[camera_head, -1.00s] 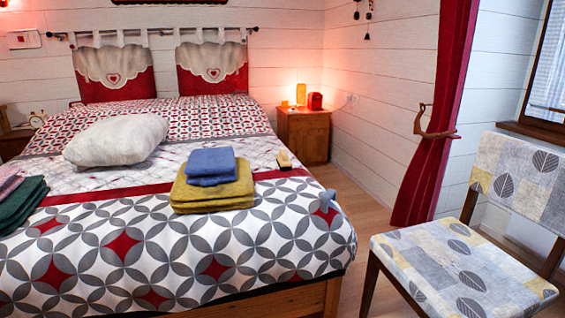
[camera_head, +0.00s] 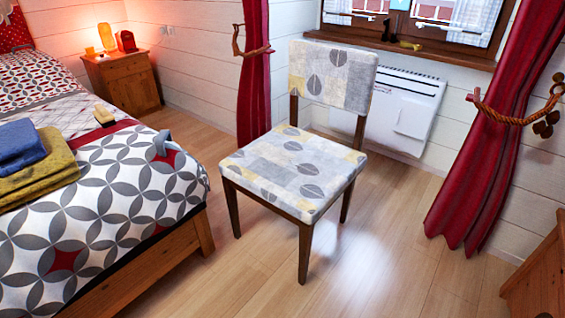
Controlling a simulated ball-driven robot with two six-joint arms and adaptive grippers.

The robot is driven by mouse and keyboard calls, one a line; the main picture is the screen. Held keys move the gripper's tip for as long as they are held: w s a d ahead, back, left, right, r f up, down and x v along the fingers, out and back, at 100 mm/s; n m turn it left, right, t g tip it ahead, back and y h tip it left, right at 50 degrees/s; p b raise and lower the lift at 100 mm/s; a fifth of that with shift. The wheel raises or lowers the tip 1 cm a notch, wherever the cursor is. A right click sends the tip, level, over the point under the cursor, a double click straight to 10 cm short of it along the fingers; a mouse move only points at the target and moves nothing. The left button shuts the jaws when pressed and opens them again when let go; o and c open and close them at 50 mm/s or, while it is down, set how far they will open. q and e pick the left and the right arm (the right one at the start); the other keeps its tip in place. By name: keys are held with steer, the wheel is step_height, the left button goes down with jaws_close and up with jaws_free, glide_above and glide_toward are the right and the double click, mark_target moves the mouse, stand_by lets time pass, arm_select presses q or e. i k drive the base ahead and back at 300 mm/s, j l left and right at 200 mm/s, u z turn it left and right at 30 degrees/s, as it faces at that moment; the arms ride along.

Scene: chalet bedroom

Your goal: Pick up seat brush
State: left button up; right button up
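No brush can be made out on the patterned chair (camera_head: 290,165), whose seat looks bare. A small tan block (camera_head: 104,115) with a darker lower part lies on the bed (camera_head: 130,185), beyond the folded towels; it may be a brush, but it is too small to tell. A small yellow item (camera_head: 410,45) lies on the windowsill, also too small to identify. Neither of my grippers is in view.
A blue towel (camera_head: 18,143) and a yellow towel (camera_head: 50,172) lie on the bed at left. A small grey object (camera_head: 160,142) is at the bed's edge. A wooden furniture corner (camera_head: 540,275) is at lower right. Open wooden floor (camera_head: 400,250) surrounds the chair.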

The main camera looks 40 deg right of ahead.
mark_target(105, 118)
steer(key=u, duration=0.45)
steer(key=i+l+u, duration=0.25)
steer(key=u, duration=0.2)
steer(key=i+l+u, duration=0.3)
steer(key=u, duration=0.15)
